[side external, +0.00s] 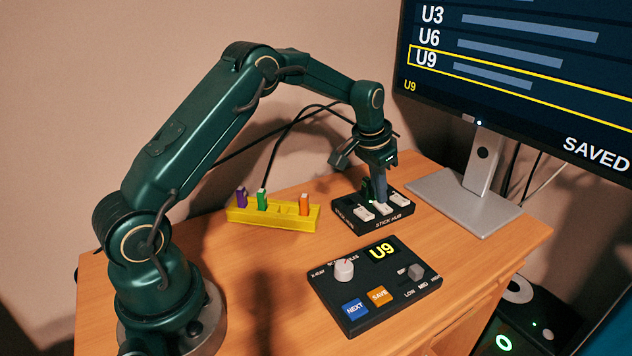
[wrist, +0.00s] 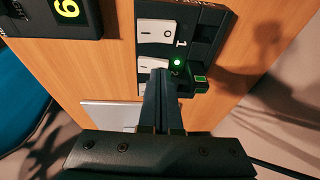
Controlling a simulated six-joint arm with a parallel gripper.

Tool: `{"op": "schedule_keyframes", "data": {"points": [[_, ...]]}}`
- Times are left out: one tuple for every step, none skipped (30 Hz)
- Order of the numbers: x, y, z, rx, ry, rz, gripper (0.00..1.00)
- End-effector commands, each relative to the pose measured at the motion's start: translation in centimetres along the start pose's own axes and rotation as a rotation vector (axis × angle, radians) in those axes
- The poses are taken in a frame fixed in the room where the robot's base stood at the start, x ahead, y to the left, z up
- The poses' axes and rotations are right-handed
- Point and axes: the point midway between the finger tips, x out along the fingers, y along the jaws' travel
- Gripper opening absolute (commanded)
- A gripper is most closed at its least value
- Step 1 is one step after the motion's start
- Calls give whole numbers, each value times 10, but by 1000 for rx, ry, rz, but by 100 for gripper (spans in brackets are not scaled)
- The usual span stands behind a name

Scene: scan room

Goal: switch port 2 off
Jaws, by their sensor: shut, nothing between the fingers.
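The black stick hub (side external: 372,224) stands on the desk with white rocker switches along it. In the wrist view, switch 1 (wrist: 157,32) is fully visible. The port 2 switch (wrist: 148,64) is partly covered by my fingers, so its tilt is unclear. A green light (wrist: 177,62) glows beside the number 2. A stick with a green end (wrist: 200,82) sits in the hub at port 2. My gripper (side external: 381,197) is shut and empty, pointing down over the middle of the hub. Its fingertips (wrist: 162,74) are at the port 2 switch; I cannot tell whether they touch it.
A yellow holder (side external: 272,216) with purple, green and orange sticks stands left of the hub. A black control panel (side external: 340,312) showing U9 lies in front. The monitor (side external: 520,90) shows U9 outlined and "SAVED"; its grey stand (side external: 440,198) is right of the hub.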

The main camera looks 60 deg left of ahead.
Motion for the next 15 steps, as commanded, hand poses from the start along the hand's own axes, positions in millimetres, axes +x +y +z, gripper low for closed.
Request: {"op": "schedule_keyframes", "data": {"points": [[2,-1,1,-1,-2,1,0],[5,-2,2,-1,-4,1,0],[7,-3,2,-1,-3,2,0],[6,-2,2,0,-2,2,0],[6,-2,2,0,-2,2,0],[6,-2,2,0,-2,2,0],[6,-2,2,0,-3,1,0],[6,-2,2,0,-3,1,0],[6,-2,2,1,-3,1,0],[7,-2,2,1,-3,1,0],[7,-2,2,1,-4,1,0],[7,-1,2,2,-4,1,0],[6,0,2,2,-4,1,0],[6,1,2,2,-4,2,0],[6,2,2,3,-5,2,0]]}}
